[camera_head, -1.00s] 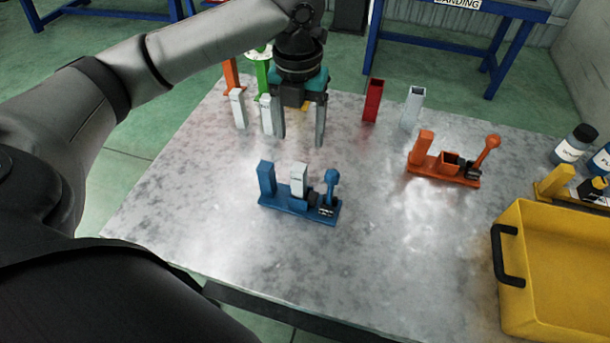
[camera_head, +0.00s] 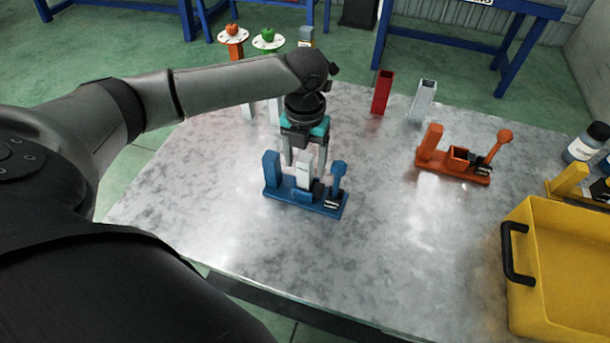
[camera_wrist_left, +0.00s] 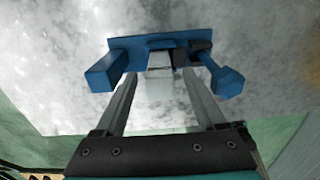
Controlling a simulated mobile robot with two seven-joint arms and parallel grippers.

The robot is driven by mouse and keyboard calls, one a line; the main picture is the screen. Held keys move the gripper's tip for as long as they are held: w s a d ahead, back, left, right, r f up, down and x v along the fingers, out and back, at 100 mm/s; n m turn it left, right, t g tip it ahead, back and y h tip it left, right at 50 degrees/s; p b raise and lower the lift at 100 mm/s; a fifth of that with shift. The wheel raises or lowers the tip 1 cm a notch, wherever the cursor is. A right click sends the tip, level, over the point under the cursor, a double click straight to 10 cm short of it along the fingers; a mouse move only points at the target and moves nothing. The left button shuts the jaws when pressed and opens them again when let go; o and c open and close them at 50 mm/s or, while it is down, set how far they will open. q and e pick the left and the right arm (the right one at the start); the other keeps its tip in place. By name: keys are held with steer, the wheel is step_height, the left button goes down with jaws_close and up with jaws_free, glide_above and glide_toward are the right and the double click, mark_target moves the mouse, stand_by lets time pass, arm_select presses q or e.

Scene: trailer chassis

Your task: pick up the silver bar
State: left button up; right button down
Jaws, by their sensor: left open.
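A silver bar (camera_head: 304,171) stands upright in the blue fixture (camera_head: 290,196) near the middle of the table. In the left wrist view the silver bar (camera_wrist_left: 160,85) shows between the two fingers, with the blue fixture (camera_wrist_left: 103,73) beyond. My left gripper (camera_head: 305,162) points down at the bar's top, open, one finger on each side of it. The bar does not look gripped, and whether a finger touches it cannot be told. My right gripper is not in view.
An orange fixture (camera_head: 452,170) stands to the right, with a yellow bin (camera_head: 515,295) at the front right. A red tube (camera_head: 382,93) and a grey tube (camera_head: 422,101) stand at the back. The table (camera_head: 225,225) is clear in front of the blue fixture.

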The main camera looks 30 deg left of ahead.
arm_select(q)
step_height(320, 180, down, 2)
steer(key=shift+f, duration=0.2)
jaws_close()
stand_by(0.5)
steer(key=shift+r, duration=0.1)
